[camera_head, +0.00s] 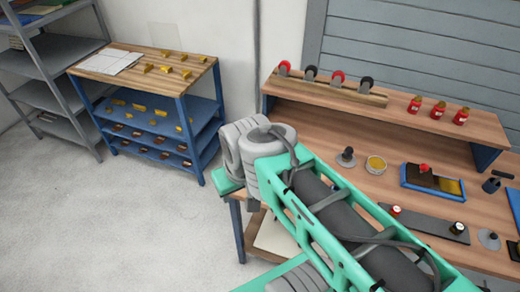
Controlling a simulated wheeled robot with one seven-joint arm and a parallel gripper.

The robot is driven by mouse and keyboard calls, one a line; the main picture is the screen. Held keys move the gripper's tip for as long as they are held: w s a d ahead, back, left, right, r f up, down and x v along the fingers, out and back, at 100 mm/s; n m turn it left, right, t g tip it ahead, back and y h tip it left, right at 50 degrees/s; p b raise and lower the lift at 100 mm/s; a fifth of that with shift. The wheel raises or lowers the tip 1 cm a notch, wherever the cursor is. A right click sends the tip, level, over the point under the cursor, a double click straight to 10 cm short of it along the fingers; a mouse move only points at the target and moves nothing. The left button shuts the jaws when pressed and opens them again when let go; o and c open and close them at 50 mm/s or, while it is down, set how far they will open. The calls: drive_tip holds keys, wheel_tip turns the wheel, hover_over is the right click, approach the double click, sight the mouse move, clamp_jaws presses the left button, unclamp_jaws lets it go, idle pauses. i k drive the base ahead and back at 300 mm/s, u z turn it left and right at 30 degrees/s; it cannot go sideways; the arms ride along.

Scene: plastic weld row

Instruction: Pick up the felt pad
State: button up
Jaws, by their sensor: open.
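I cannot pick out a felt pad for certain in the head view. A blue tray (408,184) on the bench holds a dark flat piece (422,179), a yellow-brown flat piece (449,186) and a small red-topped item (425,169). I cannot tell whether either flat piece is felt. My green and grey arm crosses the front of the bench and hides part of its top. My gripper is not in view.
The wooden bench (345,142) has a raised shelf (395,112) with red bottles (437,113) and red and black round-topped items. A round yellow dish (376,165) stands near the tray. A blue-framed rack (190,101) and grey shelving (64,56) stand left. The left floor is clear.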

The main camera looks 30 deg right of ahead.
sight(347, 157)
drive_tip(key=z, duration=2.1)
drive_tip(key=k, duration=1)
drive_tip(key=u, duration=0.7)
drive_tip(key=i, duration=1.2)
drive_tip(key=z, duration=0.2)
